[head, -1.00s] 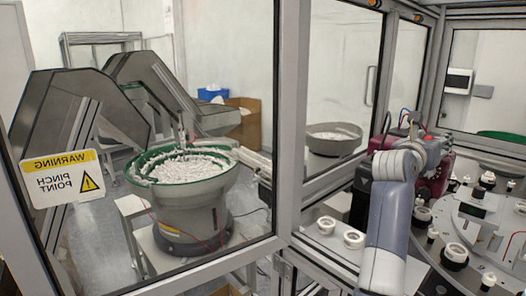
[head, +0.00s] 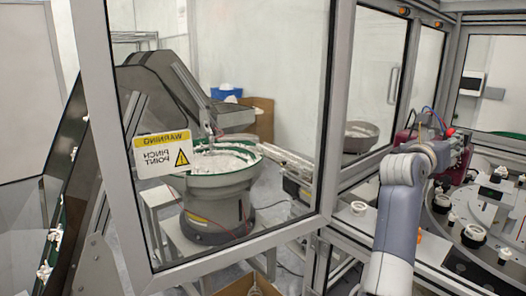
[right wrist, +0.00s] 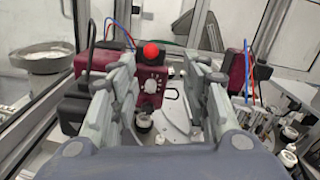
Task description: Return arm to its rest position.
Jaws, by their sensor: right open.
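My right arm, grey-blue with a white wrist joint, rises from the lower right of the head view. It reaches beside the machine's round turntable (head: 485,215). Its gripper is mostly hidden behind the wrist there. In the right wrist view my right gripper (right wrist: 163,75) shows two grey jointed fingers spread apart, with nothing between them. Beyond the fingers are a dark red unit (right wrist: 152,84) with a dial and a red round knob (right wrist: 151,50). My left gripper is in neither view.
A glazed frame door (head: 325,130) with a pinch-point warning sign (head: 163,150) stands at the left and centre. Behind it is a feeder bowl (head: 215,190) of white parts. A cardboard box (head: 250,287) lies at the bottom. White caps sit around the turntable.

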